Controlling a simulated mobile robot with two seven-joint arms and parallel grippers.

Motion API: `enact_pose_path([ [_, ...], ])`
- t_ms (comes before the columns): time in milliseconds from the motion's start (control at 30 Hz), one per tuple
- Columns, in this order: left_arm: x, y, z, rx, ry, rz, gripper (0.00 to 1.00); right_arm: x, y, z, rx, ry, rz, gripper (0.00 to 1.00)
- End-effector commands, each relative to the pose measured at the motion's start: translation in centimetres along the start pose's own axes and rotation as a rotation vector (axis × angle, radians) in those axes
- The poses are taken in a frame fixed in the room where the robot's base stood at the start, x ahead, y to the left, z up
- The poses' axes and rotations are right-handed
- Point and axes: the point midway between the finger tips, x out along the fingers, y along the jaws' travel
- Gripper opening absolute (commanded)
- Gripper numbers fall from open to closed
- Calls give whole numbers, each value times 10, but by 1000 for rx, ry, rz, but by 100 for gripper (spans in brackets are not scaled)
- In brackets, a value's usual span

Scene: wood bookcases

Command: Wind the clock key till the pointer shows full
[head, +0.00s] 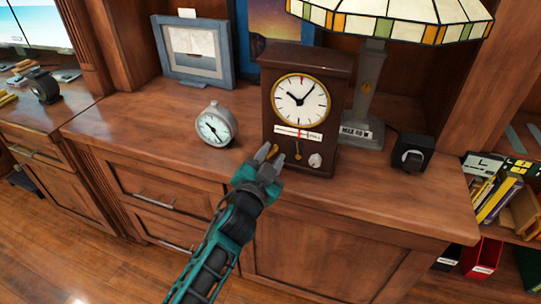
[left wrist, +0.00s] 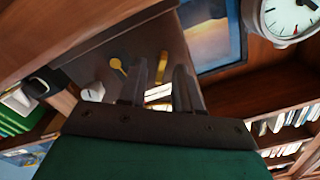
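The dark wooden clock (head: 265,108) stands upright on the cabinet top, with a white round dial and a white gauge strip (head: 285,131) below it. A red pointer (head: 299,134) shows near the strip's middle. Below hang a brass pendulum (head: 297,154) and a pale knob (head: 315,160), both also in the left wrist view. My left gripper (head: 269,153) is at the clock's lower left front, fingers apart. A brass piece, seemingly the key (left wrist: 163,62), shows between the fingers in the left wrist view, with gaps beside it. My right gripper is out of view.
A grey round alarm clock (head: 216,126) stands left of the wooden clock. A lamp (head: 368,100) with a stained-glass shade stands behind right, and a small black box (head: 412,153) sits to the right. A framed picture (head: 193,53) leans at the back. The cabinet top's left front is clear.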

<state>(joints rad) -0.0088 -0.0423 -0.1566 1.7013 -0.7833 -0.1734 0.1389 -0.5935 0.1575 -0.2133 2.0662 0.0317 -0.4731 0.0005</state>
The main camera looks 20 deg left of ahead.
Motion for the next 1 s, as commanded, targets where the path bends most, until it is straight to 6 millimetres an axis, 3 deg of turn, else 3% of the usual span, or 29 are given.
enact_pose_path([
  [67, 0, 0, 0, 0, 0, 0, 32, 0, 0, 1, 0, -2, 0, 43],
  [400, 0, 0, 0, 0, 0, 0, 0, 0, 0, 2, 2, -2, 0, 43],
  [1000, 0, 0, 0, 63, 1, 0, 0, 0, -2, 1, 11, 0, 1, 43],
])
